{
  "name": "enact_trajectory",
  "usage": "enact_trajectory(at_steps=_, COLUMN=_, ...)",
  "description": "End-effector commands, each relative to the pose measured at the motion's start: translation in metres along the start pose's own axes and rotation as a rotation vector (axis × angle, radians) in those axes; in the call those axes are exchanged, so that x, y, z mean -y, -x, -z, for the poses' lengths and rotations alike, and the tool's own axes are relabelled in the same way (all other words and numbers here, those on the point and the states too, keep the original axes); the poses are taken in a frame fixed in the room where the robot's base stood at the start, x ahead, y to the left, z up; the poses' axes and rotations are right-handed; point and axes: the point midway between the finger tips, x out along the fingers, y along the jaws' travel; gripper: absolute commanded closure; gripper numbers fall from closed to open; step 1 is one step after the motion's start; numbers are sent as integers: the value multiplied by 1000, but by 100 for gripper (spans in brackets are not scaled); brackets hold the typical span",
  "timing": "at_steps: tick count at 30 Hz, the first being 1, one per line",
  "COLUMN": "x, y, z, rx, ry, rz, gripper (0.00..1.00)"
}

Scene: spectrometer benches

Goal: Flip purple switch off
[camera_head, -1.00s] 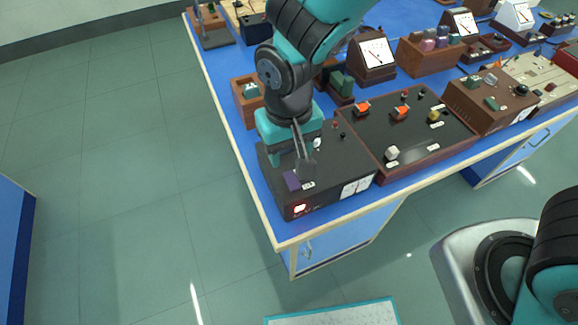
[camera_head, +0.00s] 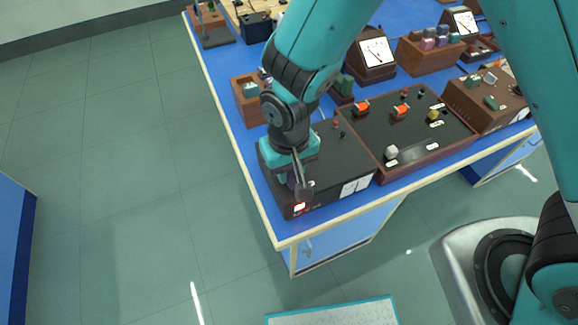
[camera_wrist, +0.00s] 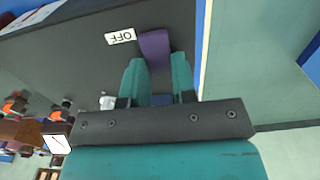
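The purple switch (camera_wrist: 154,46) is on the dark top of a black power box (camera_head: 345,160). In the wrist view it stands just past and partly between my fingertips, and its lower part is hidden. A white label reading OFF (camera_wrist: 120,36) is beside it, upside down in that view. In the head view my gripper (camera_head: 294,186) covers most of the switch. My gripper (camera_wrist: 158,68) is open, with its two teal fingers apart on either side of the switch's line. I cannot tell whether they touch it. A red indicator (camera_head: 299,207) glows on the box front.
A wider panel (camera_head: 420,150) with orange, yellow and white knobs adjoins the box on the right. A wooden holder (camera_head: 247,102) stands behind to the left. The blue bench's left edge is close to the box. Open floor lies beyond it.

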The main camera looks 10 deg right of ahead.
Motion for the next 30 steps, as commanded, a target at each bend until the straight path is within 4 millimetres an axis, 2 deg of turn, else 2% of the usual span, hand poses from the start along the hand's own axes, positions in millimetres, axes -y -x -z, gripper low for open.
enact_trajectory(at_steps=10, x=1, y=0, z=-4, rx=-153, ry=2, rz=1, gripper=98)
enact_trajectory(at_steps=19, x=0, y=2, z=-3, rx=-165, ry=0, rz=0, gripper=98)
enact_trajectory(at_steps=20, x=0, y=2, z=-3, rx=-165, ry=0, rz=1, gripper=68)
enact_trajectory(at_steps=22, x=0, y=2, z=-3, rx=-165, ry=0, rz=0, gripper=52)
enact_trajectory(at_steps=23, x=0, y=2, z=-3, rx=-165, ry=0, rz=0, gripper=49)
enact_trajectory(at_steps=30, x=0, y=2, z=-4, rx=-163, ry=0, rz=0, gripper=49)
